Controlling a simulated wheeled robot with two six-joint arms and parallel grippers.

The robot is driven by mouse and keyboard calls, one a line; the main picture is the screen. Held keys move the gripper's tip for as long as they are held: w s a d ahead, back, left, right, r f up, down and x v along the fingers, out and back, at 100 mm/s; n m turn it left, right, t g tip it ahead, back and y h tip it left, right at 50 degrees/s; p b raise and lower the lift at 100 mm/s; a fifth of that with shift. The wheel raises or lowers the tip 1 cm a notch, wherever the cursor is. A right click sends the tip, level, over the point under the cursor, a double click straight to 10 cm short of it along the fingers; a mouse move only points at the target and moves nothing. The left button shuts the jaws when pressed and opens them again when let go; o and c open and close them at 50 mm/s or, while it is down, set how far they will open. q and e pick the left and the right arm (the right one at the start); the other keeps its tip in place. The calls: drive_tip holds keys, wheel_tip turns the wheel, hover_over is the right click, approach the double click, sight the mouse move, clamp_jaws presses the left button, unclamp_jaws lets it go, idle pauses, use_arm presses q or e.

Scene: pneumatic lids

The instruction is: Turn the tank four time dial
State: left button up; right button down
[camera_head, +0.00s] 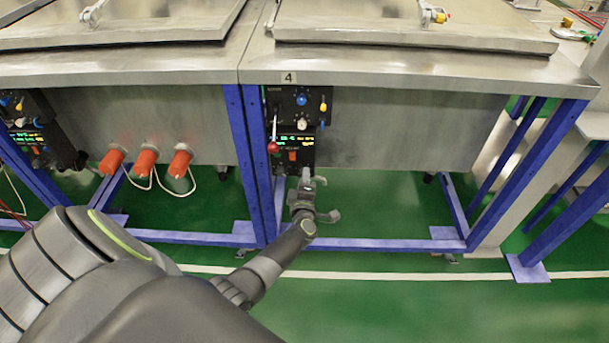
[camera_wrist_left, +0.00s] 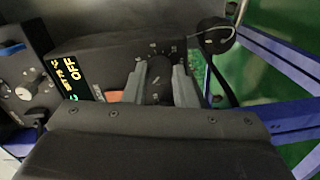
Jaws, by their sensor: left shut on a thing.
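Tank four (camera_head: 400,125) is the steel tank at the right in the head view, with a label reading 4 (camera_head: 289,77) on its rim. Its black control panel (camera_head: 282,113) hangs at the left of its front, beside a blue post. The time dial (camera_wrist_left: 160,85) is a dark round knob with small white marks around it in the left wrist view. My left gripper (camera_head: 306,178) is at the panel's lower part; in the left wrist view its two grey fingers (camera_wrist_left: 160,74) stand on either side of the dial, shut on it. In the head view the dial is hidden. My right gripper is not in view.
A red-ball lever (camera_head: 273,147), a blue knob (camera_head: 301,99) and an orange switch (camera_head: 292,155) sit close by on the panel. Blue frame legs (camera_head: 236,150) stand left of it. Orange plugs (camera_head: 146,162) stick out from the neighbouring tank. The green floor in front is clear.

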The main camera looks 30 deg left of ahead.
use_arm(q)
drive_tip(key=shift+m+p, duration=0.9)
drive_tip(key=shift+m, duration=0.7)
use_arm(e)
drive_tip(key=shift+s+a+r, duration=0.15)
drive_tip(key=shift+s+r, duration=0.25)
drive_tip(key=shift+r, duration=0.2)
use_arm(q)
drive_tip(key=shift+m, duration=0.3)
drive_tip(key=o, duration=1)
drive_tip(key=p+v, duration=0.2)
drive_tip(key=v, duration=1.5)
drive_tip(key=shift+d, duration=0.35)
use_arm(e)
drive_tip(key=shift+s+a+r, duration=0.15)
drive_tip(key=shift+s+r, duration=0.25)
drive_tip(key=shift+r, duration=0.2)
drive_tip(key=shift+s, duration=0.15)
